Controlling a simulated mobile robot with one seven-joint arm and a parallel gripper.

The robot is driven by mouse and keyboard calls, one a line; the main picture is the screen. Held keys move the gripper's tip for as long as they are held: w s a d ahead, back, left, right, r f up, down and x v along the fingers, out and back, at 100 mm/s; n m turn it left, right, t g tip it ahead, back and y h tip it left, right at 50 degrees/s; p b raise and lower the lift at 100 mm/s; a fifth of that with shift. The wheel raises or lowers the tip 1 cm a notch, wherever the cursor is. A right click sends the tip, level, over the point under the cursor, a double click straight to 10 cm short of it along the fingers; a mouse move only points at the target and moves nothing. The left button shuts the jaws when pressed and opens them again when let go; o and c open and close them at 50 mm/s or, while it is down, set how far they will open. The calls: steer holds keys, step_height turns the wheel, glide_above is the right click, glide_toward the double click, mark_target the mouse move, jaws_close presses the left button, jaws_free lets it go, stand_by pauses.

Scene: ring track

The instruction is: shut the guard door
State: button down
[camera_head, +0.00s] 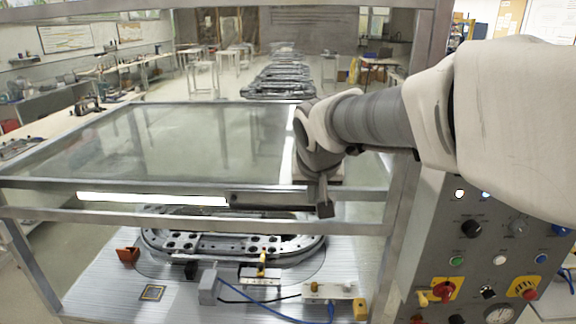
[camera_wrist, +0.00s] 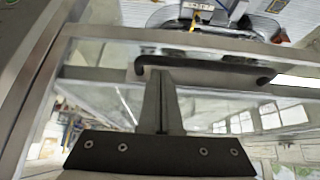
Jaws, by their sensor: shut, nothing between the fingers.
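The guard door (camera_head: 190,145) is a clear pane in a grey metal frame, sloping with its lower rail towards me. The ring track shows below that rail, so the door stands at least partly open. A dark bar handle (camera_head: 270,200) runs along the rail; it also shows in the wrist view (camera_wrist: 205,64). My gripper (camera_head: 325,209) is shut and empty at the right end of the handle. In the wrist view the closed fingers (camera_wrist: 160,76) point at the handle and overlap it; I cannot tell whether they touch.
The ring track (camera_head: 235,240) lies on a ribbed metal table (camera_head: 100,285) with small fixtures and a blue cable. A metal post (camera_head: 408,120) stands right of the door. A control panel (camera_head: 490,260) with buttons and red switches is at the right.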

step_height(320, 180, down, 42)
steer(key=b, duration=3.7)
steer(key=shift+s+f, duration=0.15)
steer(key=shift+f, duration=0.05)
